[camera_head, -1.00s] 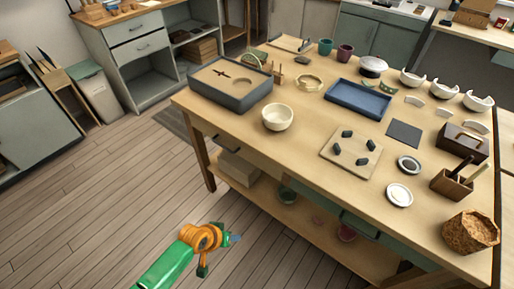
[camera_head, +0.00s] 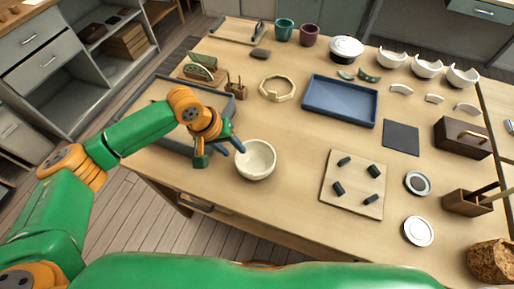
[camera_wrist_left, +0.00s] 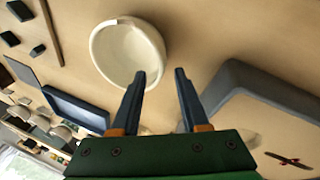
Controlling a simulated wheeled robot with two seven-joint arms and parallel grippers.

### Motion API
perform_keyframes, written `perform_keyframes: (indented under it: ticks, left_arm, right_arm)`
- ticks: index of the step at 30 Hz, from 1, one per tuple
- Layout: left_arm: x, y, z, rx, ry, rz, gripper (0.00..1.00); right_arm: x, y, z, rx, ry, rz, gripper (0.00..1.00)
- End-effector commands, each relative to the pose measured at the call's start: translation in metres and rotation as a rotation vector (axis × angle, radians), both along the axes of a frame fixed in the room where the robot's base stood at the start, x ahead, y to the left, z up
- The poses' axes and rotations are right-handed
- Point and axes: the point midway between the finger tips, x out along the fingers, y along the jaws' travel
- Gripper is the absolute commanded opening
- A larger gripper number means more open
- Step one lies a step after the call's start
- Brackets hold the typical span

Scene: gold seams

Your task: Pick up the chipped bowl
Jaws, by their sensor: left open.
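The cream bowl (camera_head: 256,160), with a pale chip-like patch on its rim in the wrist view (camera_wrist_left: 128,52), stands upright on the wooden table (camera_head: 290,205). My left gripper (camera_head: 221,154) is open and empty just left of the bowl in the head view. In the wrist view its two dark fingertips (camera_wrist_left: 160,74) are apart; the left one overlaps the bowl's lower edge, and the other is over bare table. I cannot tell whether the finger touches the bowl. My right gripper is not in view.
A grey tray-like box (camera_head: 160,100) lies behind my left arm. A board with dark pegs (camera_head: 353,184) is right of the bowl, and a blue tray (camera_head: 340,101) is behind it. Several white broken-rimmed bowls (camera_head: 427,66) stand at the back right. Table in front of the bowl is clear.

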Motion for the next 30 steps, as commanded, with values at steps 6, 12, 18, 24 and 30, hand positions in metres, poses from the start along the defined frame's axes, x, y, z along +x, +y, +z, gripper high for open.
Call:
perform_keyframes:
  ticks: [6,12,18,24,30]
  left_arm:
    - [-0.001,-0.016,-0.039,0.0,0.001,-0.002,0.45]
    - [0.002,-0.02,-0.055,0.0,-0.003,-0.004,0.45]
    - [0.002,-0.02,-0.054,0.0,-0.003,-0.004,0.26]
    - [0.002,-0.02,-0.054,0.0,-0.003,-0.004,0.0]
    - [0.002,-0.02,-0.054,0.001,-0.003,-0.004,0.0]
  right_arm:
    - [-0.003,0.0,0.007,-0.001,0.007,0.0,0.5]
    - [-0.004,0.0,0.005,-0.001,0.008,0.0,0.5]
    - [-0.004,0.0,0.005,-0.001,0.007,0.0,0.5]
    - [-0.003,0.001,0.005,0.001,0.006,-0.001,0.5]
    - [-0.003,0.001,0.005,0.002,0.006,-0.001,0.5]
